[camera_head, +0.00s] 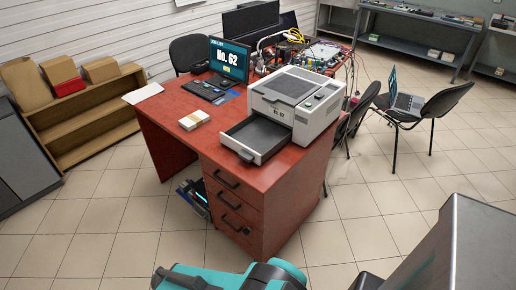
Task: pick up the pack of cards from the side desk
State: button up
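A small cream-and-white pack (194,119) lies flat on the red-brown desk (168,112), left of the printer-like machine and in front of the laptop. It looks like the pack of cards, but it is too small to read any marking. Nothing touches it or covers it. Teal and dark parts of my own arm show at the bottom edge, well below the desk. My gripper's fingers cannot be made out in this view.
A grey machine (299,98) with its tray (257,138) pulled out stands right of the pack. A laptop (229,58) is behind. A paper sheet (143,93) lies at the left corner. Chairs (441,104) stand right. Open tiled floor surrounds the desk front.

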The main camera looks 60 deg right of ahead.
aim_at(190, 121)
jog(key=u, duration=0.35)
jog(key=k, duration=0.15)
jog(key=z, duration=2.15)
jog(key=k, duration=0.85)
jog(key=u, duration=0.2)
jog(key=i, duration=0.85)
